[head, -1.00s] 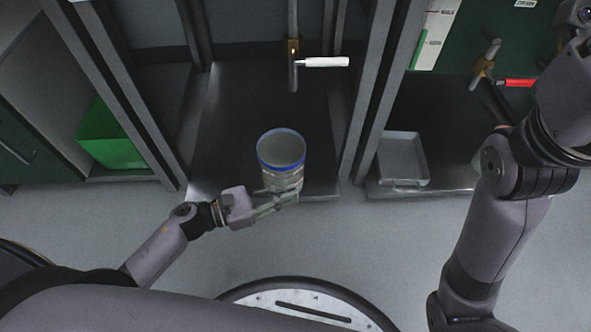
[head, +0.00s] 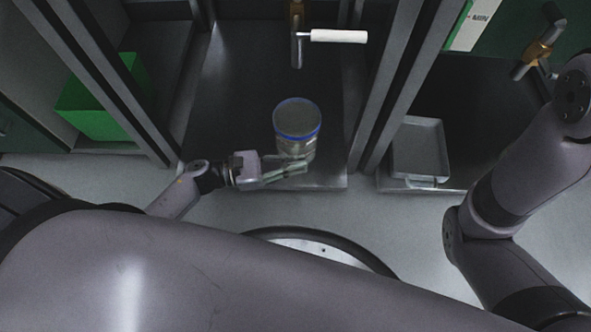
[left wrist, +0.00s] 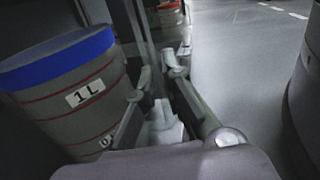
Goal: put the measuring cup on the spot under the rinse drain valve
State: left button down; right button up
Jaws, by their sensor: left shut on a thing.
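The measuring cup (head: 297,122) is a grey, round, upright vessel with a blue rim. My left gripper (head: 298,168) is shut on it at its near side, over the front part of the middle bay's dark floor. The left wrist view shows the cup (left wrist: 75,90) close beside the fingers, with a "1 L" mark and red lines; the grip itself is partly hidden. A valve with a white lever (head: 338,36) and a downward spout hangs above the same bay, farther back than the cup. No spot marking is discernible. My right gripper is out of view.
Dark posts flank the middle bay (head: 230,100). A grey tray (head: 420,150) lies in the right bay, below another brass valve (head: 538,52). A green bin (head: 100,110) stands at left. The bay floor behind the cup looks clear.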

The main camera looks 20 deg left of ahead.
pick_arm(q)
notch_tip(320, 180, down, 4)
jog(key=b, duration=0.2)
jog(key=shift+f+b, duration=0.1)
jog(key=shift+b, duration=0.2)
jog(key=shift+f, duration=0.15)
jog(key=c, duration=1.7)
grip_release()
